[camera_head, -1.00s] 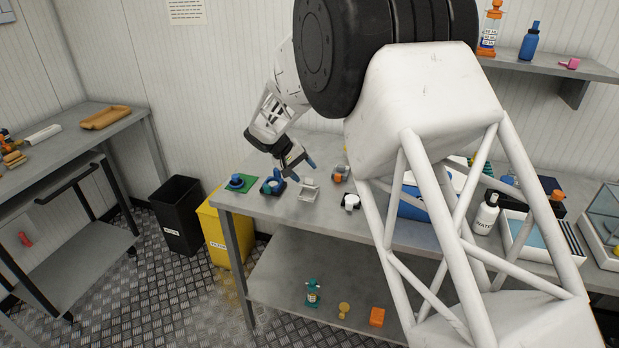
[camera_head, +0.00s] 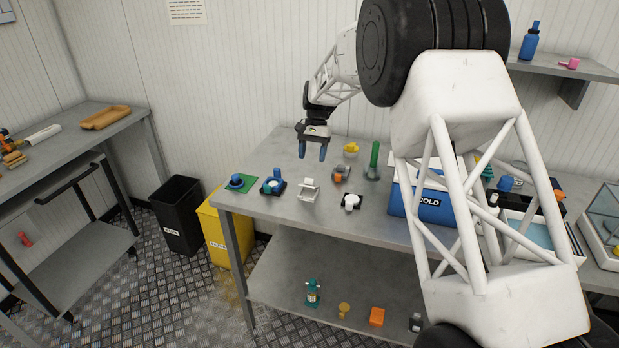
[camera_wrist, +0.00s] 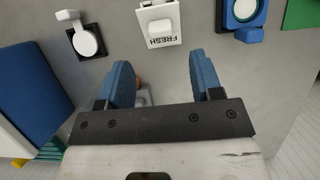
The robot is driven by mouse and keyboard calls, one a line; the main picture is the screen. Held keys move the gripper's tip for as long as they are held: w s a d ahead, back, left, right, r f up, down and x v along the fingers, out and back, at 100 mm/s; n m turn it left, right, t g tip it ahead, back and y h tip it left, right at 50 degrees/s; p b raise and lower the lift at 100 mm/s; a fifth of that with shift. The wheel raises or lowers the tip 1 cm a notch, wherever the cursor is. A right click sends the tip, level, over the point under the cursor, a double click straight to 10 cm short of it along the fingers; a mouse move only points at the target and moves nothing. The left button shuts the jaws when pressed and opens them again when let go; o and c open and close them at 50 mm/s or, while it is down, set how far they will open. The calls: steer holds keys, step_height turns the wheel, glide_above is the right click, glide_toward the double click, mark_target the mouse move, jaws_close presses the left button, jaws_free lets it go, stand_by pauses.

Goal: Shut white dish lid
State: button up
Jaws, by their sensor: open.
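A round white dish (camera_head: 351,201) sits on a black square base on the bench; a small white block stands at its edge. It also shows at the upper left of the wrist view (camera_wrist: 85,43). My gripper (camera_head: 312,155) points down above the back of the bench, behind and left of the dish, touching nothing. Its blue fingers (camera_wrist: 160,75) are apart and empty in the wrist view.
A white holder marked FRESH (camera_wrist: 160,25) stands beside the dish. A blue round fixture (camera_head: 273,182) and a green pad (camera_head: 240,183) are further left. A grey-orange piece (camera_head: 341,173), green tube (camera_head: 374,158) and blue COLD box (camera_head: 430,205) stand nearby. The bench front is clear.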

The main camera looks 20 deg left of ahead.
mark_target(310, 182)
stand_by(0.4)
steer(key=shift+x, duration=3.9)
steer(key=shift+c, duration=0.4)
steer(key=c, duration=0.9)
steer(key=shift+o, duration=0.2)
